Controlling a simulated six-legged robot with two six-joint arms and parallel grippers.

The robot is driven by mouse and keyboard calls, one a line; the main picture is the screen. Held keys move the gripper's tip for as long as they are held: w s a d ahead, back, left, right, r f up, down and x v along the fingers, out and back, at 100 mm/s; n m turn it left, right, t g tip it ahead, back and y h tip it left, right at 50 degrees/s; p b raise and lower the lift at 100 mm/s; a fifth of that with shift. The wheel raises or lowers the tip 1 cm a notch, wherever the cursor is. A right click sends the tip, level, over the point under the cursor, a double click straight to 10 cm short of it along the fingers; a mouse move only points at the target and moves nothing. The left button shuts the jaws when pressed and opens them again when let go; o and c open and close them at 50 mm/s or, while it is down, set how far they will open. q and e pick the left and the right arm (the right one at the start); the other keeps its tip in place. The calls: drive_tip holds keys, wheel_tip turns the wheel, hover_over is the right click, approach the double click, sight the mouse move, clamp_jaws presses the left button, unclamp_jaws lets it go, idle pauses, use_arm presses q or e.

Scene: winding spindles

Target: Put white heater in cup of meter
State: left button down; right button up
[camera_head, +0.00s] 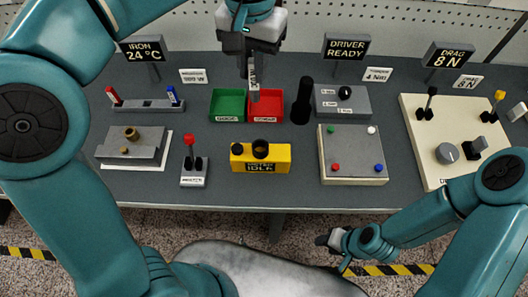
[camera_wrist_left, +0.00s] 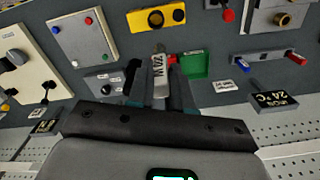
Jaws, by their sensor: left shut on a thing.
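My left gripper (camera_head: 250,65) points down over the trays at the table's middle and is shut on the white heater (camera_head: 253,82). The heater is a slim pale piece with dark lettering and hangs down, overlapping the red tray in the picture. It also shows between the jaws in the left wrist view (camera_wrist_left: 160,70). The meter (camera_head: 260,166) is a yellow box with a dark display, a small black knob and a round black cup (camera_head: 260,149) on top. The heater is apart from it. My right gripper (camera_head: 335,240) is low at the table's front edge, away from these; its jaws are unclear.
A green tray (camera_head: 228,93) and a red tray (camera_head: 272,95) stand behind the meter. A black upright cylinder (camera_head: 302,100) stands right of the red tray. A red-topped device (camera_head: 194,172) is left of the meter, and a button panel (camera_head: 352,154) right of it. Signs stand behind.

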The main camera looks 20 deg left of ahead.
sight(259, 99)
use_arm(q)
drive_tip(key=shift+s+d+f+b, duration=0.1)
drive_tip(key=shift+d+f, duration=0.05)
drive_tip(key=shift+f, duration=3.15)
drive_tip(key=shift+s+d+f+b, duration=0.1)
drive_tip(key=shift+d+f, duration=0.1)
drive_tip(key=shift+f, duration=3.1)
drive_tip(key=shift+s+d+f+b, duration=0.1)
drive_tip(key=shift+d+f, duration=0.05)
drive_tip(key=shift+f, duration=3.15)
drive_tip(key=shift+f, duration=0.15)
drive_tip(key=shift+f, duration=0.1)
drive_tip(key=c, duration=1)
unclamp_jaws()
drive_tip(key=shift+c, duration=0.2)
wheel_tip(259, 99, up, 13)
drive_tip(key=shift+f, duration=0.2)
